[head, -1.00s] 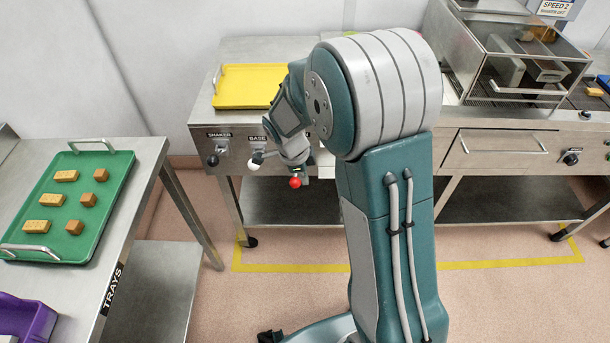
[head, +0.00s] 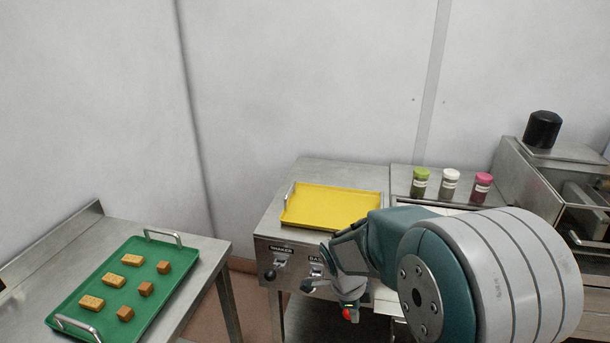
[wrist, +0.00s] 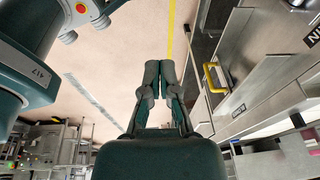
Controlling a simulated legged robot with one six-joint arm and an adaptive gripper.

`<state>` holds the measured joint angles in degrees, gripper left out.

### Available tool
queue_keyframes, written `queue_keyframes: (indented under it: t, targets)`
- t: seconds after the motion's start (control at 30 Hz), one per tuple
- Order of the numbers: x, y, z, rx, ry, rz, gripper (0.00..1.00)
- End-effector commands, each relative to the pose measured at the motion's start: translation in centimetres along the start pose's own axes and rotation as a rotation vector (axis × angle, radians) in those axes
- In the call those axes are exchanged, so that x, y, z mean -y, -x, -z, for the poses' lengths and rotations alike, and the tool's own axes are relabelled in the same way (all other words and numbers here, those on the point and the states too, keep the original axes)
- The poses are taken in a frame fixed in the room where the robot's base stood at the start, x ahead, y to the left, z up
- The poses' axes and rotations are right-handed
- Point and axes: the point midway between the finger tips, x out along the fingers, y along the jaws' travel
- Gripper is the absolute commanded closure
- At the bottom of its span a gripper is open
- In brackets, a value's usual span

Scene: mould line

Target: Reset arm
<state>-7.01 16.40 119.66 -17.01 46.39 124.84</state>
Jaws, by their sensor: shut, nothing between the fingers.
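My gripper (wrist: 160,78) shows in the wrist view as two dark fingers close together, pointing away from the camera over the floor. It is shut, with nothing seen between the fingers. In the head view my arm is folded at the lower right. Its outer part bends down in front of the station with the yellow tray (head: 332,205). The fingers cannot be clearly made out there.
A black knob (head: 270,275) and a red knob (head: 347,314) are on the station front near my arm. A green tray (head: 85,306) with several small pieces lies on the left table (head: 195,297). Several jars (head: 449,184) stand behind my arm. A yellow handle (wrist: 212,78) shows in the wrist view.

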Motion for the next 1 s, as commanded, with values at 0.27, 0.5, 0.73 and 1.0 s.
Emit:
queue_keyframes:
  t: [0.27, 0.5, 0.73, 1.0]
  targets:
    - [-2.7, 6.7, 3.1, 0.066, 0.396, 0.108, 1.0]
    - [-6.3, 11.5, 5.6, 0.078, 0.804, 0.241, 1.0]
    - [-10.4, 14.8, 7.6, 0.032, 1.197, 0.387, 1.0]
    - [-15.0, 16.9, 9.2, -0.09, 1.614, 0.545, 1.0]
